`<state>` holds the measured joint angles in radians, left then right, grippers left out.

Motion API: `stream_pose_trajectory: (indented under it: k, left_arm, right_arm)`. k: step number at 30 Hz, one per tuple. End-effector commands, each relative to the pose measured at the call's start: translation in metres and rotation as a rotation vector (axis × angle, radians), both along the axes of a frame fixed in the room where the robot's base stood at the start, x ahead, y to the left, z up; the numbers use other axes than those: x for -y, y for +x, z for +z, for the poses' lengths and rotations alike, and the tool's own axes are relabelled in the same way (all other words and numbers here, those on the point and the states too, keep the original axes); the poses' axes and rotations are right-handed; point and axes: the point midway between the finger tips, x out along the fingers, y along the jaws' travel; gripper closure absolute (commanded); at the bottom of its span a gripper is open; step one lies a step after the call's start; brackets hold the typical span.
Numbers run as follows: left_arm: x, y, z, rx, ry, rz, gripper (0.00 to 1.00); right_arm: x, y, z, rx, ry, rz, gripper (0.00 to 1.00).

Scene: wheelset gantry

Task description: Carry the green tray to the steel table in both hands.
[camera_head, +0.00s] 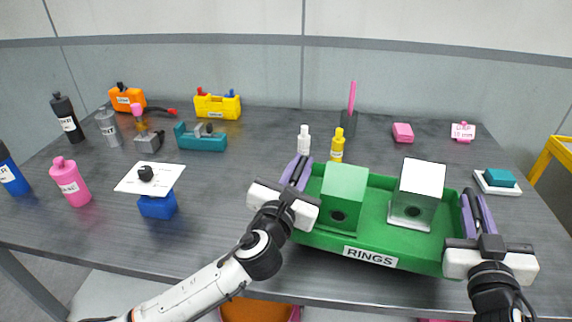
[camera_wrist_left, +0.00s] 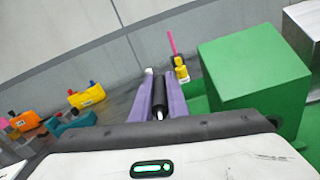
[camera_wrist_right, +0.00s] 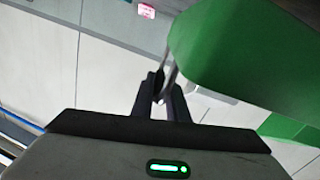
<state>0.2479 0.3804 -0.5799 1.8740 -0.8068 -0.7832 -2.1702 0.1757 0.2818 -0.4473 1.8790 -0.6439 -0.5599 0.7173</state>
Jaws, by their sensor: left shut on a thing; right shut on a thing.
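The green tray (camera_head: 418,264), labelled RINGS, is at the right front of the dark grey table (camera_head: 240,215). It holds a green block (camera_head: 343,196) on the left and a silver-white block (camera_head: 418,190) on the right, each with a dark hole low in its front. My left gripper (camera_head: 296,172) is shut on the tray's left end; the left wrist view shows a black bar (camera_wrist_left: 159,95) between its purple fingers. My right gripper (camera_head: 478,213) is shut on the right end; its grip is partly hidden. I cannot tell whether the tray touches the table.
A white bottle (camera_head: 304,141) and a yellow bottle (camera_head: 337,146) stand just behind the tray. A blue block with a white sheet (camera_head: 150,180), a teal case (camera_head: 202,138) and several bottles are on the left. A teal block on a white pad (camera_head: 497,181) lies right.

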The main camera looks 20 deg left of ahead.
Motion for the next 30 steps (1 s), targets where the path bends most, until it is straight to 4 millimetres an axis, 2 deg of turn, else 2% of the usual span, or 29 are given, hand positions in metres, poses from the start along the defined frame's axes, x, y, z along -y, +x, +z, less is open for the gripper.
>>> stream_pose_trajectory:
  k: [11,30]
  left_arm:
    - [-0.001,0.0,-0.001,0.005,0.0,0.001,1.0]
    - [-0.001,0.0,-0.037,0.005,0.0,0.001,1.0]
  right_arm:
    - [0.0,0.0,-0.001,0.006,0.0,-0.001,1.0]
    - [0.0,0.0,-0.037,0.006,0.0,-0.001,1.0]
